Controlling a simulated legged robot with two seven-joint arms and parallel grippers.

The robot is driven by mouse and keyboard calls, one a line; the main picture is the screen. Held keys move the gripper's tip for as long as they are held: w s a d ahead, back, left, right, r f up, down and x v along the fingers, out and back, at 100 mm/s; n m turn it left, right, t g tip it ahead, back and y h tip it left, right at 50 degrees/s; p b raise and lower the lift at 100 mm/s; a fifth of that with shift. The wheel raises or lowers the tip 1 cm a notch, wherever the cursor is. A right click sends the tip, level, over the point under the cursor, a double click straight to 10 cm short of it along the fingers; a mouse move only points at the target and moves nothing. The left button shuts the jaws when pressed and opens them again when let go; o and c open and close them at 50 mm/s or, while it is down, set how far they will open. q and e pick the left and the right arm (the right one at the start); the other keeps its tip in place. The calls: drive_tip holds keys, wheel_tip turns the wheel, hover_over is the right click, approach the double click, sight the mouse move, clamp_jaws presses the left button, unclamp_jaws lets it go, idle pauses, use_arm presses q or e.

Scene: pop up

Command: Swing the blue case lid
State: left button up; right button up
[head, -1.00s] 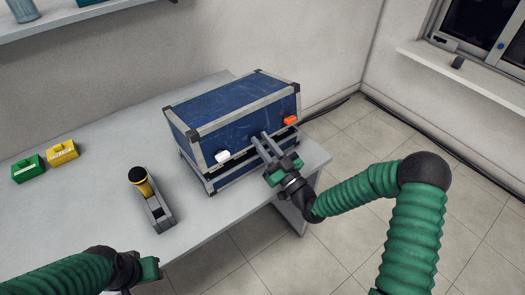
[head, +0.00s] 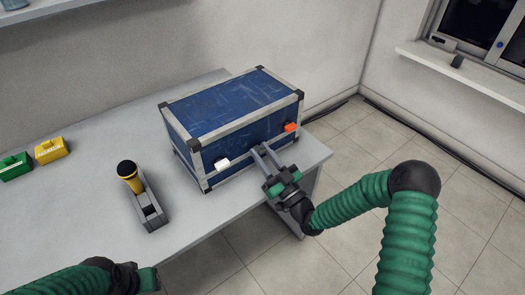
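The blue case (head: 240,138) with grey edging and black corners stands on the table. Its blue lid (head: 225,100) lies down on the base, with no clear gap showing. A white latch (head: 222,164) and an orange latch (head: 290,127) are on its front. My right gripper (head: 260,155) is at the front between the latches, its two fingers apart and pointing at the case. Whether they touch it I cannot tell. My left gripper (head: 148,279) is at the bottom left, away from the case; its fingers are not clear.
A grey tool with a yellow and black handle (head: 130,176) lies on the table (head: 90,190) left of the case. A yellow box (head: 50,150) and a green box (head: 14,166) are further left. The table's front edge is close to the case.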

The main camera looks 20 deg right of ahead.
drive_tip(key=shift+o, duration=1.4)
drive_tip(key=shift+r, duration=0.15)
drive_tip(key=v, duration=1.6)
drive_tip(key=shift+s+d+f, duration=0.2)
drive_tip(key=shift+s+f, duration=0.05)
drive_tip(key=shift+s, duration=0.05)
